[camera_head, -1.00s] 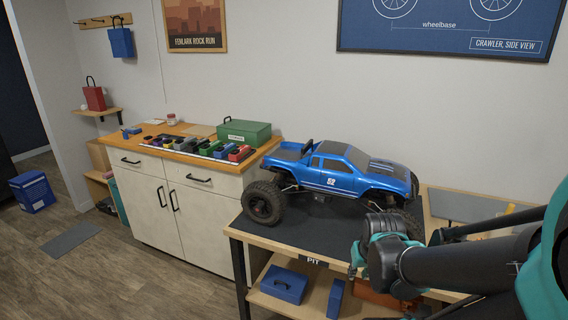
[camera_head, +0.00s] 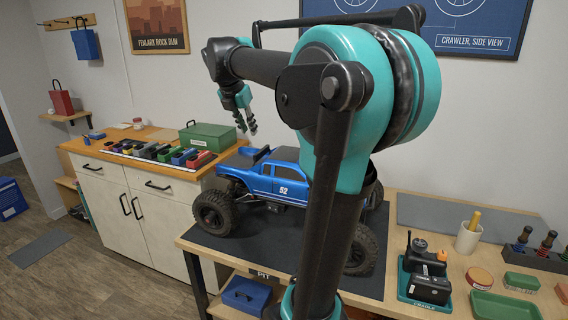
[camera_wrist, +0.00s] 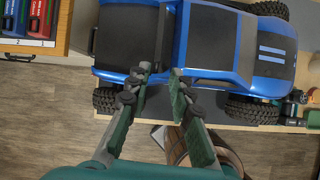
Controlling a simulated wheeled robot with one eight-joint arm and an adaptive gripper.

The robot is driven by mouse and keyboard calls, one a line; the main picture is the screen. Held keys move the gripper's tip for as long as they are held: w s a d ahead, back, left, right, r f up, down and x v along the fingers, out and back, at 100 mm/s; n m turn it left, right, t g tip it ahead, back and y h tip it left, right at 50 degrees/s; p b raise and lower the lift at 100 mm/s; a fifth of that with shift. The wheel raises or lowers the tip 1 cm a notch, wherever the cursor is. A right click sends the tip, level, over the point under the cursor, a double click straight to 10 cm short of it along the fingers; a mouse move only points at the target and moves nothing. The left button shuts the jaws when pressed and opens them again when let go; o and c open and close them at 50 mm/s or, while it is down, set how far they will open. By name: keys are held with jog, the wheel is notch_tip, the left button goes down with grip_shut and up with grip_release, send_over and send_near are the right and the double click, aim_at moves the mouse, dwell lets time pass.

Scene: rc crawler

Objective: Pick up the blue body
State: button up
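The blue body (camera_head: 262,180) sits on the crawler's chassis, over big black tyres (camera_head: 213,213), on the dark mat of the pit table. It has a dark roof, a white 52 on the door and an open bed at the left. My arm hides its front part in the head view. My gripper (camera_head: 246,124) points down above the bed end, apart from the body and empty. In the wrist view my gripper (camera_wrist: 156,77) has its fingers spread, with the tips over the near side edge of the blue body (camera_wrist: 208,38).
A wooden-topped cabinet (camera_head: 160,183) with a green box (camera_head: 206,136) and several coloured small boxes stands at the left. Right of the truck are a teal cradle (camera_head: 425,285), a cup (camera_head: 468,238), green trays and a rack of shock absorbers (camera_head: 540,256).

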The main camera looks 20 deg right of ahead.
jog(key=r, duration=0.1)
jog(key=n, duration=0.1)
send_near(261, 150)
jog(key=x, duration=0.5)
jog(key=shift+d+f, duration=0.15)
jog(key=shift+f, duration=0.2)
jog(key=shift+x, duration=2.85)
jog(key=shift+w, duration=0.15)
jog(key=shift+f, duration=0.2)
jog(key=shift+c, duration=0.5)
grip_shut()
